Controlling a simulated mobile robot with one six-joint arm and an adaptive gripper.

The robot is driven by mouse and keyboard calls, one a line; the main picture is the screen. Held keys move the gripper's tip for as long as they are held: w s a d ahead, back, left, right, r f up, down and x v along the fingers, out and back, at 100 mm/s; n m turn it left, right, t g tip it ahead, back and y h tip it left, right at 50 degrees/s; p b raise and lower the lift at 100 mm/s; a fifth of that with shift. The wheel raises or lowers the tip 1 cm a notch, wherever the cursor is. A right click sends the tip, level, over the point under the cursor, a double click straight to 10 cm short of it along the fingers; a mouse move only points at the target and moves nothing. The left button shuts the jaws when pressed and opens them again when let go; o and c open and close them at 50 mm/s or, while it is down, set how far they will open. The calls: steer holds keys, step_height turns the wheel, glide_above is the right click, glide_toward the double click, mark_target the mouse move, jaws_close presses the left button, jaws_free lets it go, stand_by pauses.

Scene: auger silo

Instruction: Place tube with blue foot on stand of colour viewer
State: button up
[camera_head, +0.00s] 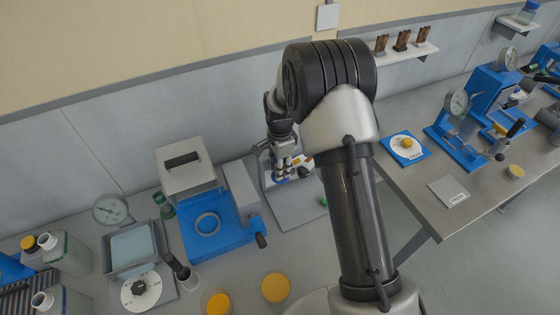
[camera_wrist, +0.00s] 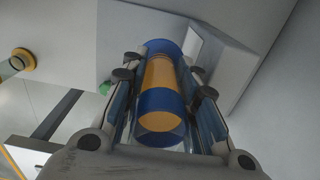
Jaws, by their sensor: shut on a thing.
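In the wrist view my gripper (camera_wrist: 163,85) is shut on a clear tube (camera_wrist: 161,75) with an orange-yellow middle and blue bands at both ends. Its fingers lie along both sides of the tube. In the head view my gripper (camera_head: 284,172) points down over a grey stand plate (camera_head: 297,212), and a small bit of blue shows at its fingertips. A pale grey block-like body stands close beside the tube in the wrist view (camera_wrist: 228,62); I cannot tell for certain that it is the colour viewer. Whether the tube touches the plate is hidden.
A blue machine (camera_head: 215,235) with a ring and a grey box (camera_head: 186,168) stands left of my gripper. Two yellow lids (camera_head: 275,287) lie on the near bench. A small green item (camera_head: 323,201) sits at the plate's right edge. My arm hides the area right of it.

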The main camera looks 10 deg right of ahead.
step_height(320, 180, down, 12)
steer(key=shift+f+b, duration=0.25)
steer(key=shift+b, duration=0.65)
steer(key=shift+f, duration=0.1)
steer(key=shift+f, duration=0.15)
steer(key=o, duration=0.8)
steer(key=shift+o, duration=0.2)
steer(key=shift+r, duration=0.2)
